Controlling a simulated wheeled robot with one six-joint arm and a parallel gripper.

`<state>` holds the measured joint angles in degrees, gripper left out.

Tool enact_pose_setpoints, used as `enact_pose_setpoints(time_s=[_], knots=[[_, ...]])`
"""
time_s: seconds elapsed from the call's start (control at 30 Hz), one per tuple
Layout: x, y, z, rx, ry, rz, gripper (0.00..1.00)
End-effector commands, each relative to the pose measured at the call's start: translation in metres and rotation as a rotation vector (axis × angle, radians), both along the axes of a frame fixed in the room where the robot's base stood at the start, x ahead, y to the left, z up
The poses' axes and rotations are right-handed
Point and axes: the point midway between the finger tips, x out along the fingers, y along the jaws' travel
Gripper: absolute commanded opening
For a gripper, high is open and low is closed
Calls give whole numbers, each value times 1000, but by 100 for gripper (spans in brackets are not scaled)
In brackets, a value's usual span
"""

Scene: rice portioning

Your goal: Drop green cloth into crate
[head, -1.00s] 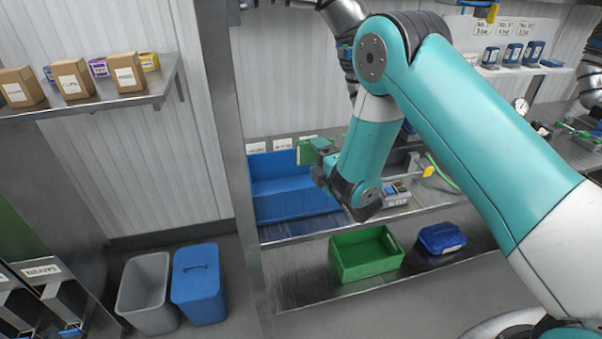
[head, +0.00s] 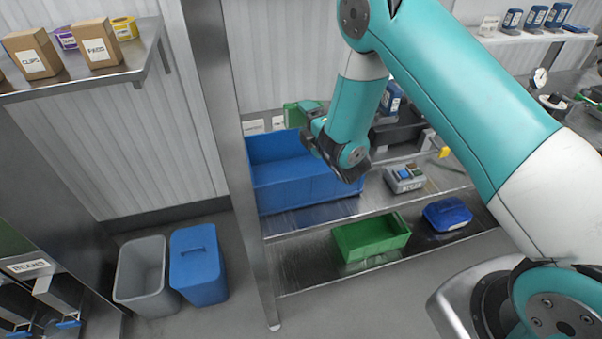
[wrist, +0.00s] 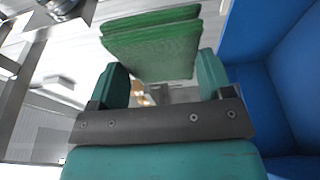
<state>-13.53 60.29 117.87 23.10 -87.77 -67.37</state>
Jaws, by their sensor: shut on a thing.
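The green cloth (head: 291,116) is folded in layers and held at the end of my gripper (head: 310,122). In the wrist view the cloth (wrist: 152,48) sits between the two teal fingers of my gripper (wrist: 160,72), which are shut on it. A large blue crate (head: 275,193) stands on the upper shelf. The cloth appears above its back part in the head view. In the wrist view the blue crate (wrist: 285,85) is at the right, beside the gripper. A smaller green crate (head: 372,251) stands on the lower shelf and looks empty.
A grey device (head: 404,180) sits on the upper shelf, right of the blue crate. A blue box (head: 447,214) lies beside the green crate. A metal post (head: 232,150) stands left of the shelves. Grey (head: 142,275) and blue (head: 198,265) bins stand on the floor.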

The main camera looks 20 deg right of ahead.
Motion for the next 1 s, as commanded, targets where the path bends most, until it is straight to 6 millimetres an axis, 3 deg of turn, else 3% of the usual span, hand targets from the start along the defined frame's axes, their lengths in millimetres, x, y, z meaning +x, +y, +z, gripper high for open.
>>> enact_pose_setpoints(time_s=[0.03,0.2,0.57,0.6,0.7,1.0], knots=[[0,0,-11,0,0,-1,55],[0,0,-30,0,-1,0,55],[0,2,-35,0,-1,3,55],[0,2,-35,0,-1,4,80],[0,3,-35,0,-1,4,100],[0,3,-29,-1,-2,5,100]])
